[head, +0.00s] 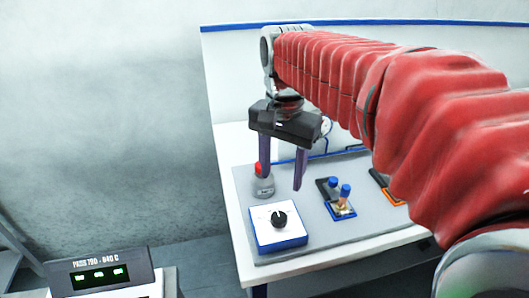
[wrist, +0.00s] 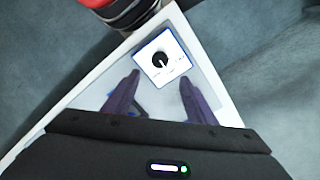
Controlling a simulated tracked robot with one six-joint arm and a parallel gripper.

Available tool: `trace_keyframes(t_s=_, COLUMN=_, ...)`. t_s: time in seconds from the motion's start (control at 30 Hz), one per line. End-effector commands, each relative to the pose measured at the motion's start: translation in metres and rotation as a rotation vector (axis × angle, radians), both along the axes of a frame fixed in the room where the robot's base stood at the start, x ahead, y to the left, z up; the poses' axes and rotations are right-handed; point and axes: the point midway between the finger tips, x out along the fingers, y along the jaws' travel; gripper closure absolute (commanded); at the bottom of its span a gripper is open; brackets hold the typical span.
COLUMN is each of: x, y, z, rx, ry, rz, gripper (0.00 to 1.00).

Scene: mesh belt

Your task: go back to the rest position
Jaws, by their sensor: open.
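My gripper (head: 283,176) hangs from my red-sleeved arm above the control panel (head: 300,197) on the white table. Its two purple fingers are apart with nothing between them. In the wrist view my gripper (wrist: 157,90) is also open and empty, with the knob box ahead of its fingertips. The white knob box (head: 262,236) with a blue base and a black knob (head: 279,219) sits at the panel's front left. A red button on a grey base (head: 264,187) stands behind it, partly covered by the left finger.
Two blue-topped switches (head: 341,201) stand on the panel right of the knob box. An orange-edged part (head: 388,190) is farther right, partly hidden by my arm. A display box (head: 100,272) reading "PASS 790 - 840 C" stands at lower left. Floor shows left of the table.

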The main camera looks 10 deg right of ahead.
Motion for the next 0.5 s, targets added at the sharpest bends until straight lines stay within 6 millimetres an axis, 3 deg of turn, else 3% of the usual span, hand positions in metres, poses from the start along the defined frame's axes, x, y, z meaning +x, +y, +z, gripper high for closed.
trace_keyframes(t_s=0.27, x=0.0, y=0.0, z=0.0, rx=0.0, ry=-0.001, rz=0.02, gripper=0.49)
trace_keyframes(t_s=0.5, x=0.011, y=0.0, z=-0.011, rx=-0.003, ry=-0.045, rz=0.161, gripper=0.49)
